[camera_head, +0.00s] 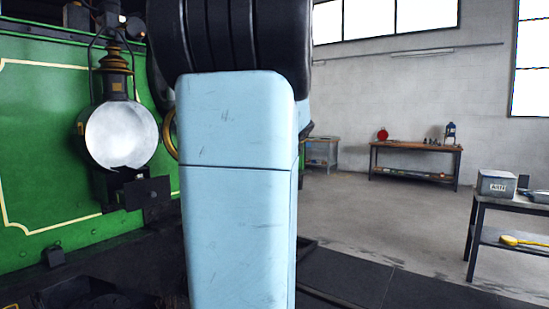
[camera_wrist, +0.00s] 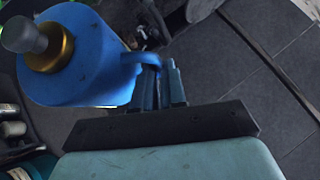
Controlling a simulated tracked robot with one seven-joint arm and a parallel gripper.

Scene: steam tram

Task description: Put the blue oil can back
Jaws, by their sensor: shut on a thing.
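The blue oil can (camera_wrist: 95,72) shows large in the upper left of the wrist view, with a brass collar and a dark grey knob on top. A blue handle loops from its right side. My gripper (camera_wrist: 160,75) is shut on that handle, with the can hanging at its left. The can's underside is hidden. In the head view my light-blue arm fills the middle and hides my gripper and the can.
A green tram with a round lamp (camera_head: 122,135) stands close at left. A wooden workbench (camera_head: 415,149) with a red item and a blue item stands at the back. A table (camera_head: 512,203) at right bears a grey box (camera_head: 496,184). Grey floor lies open between them.

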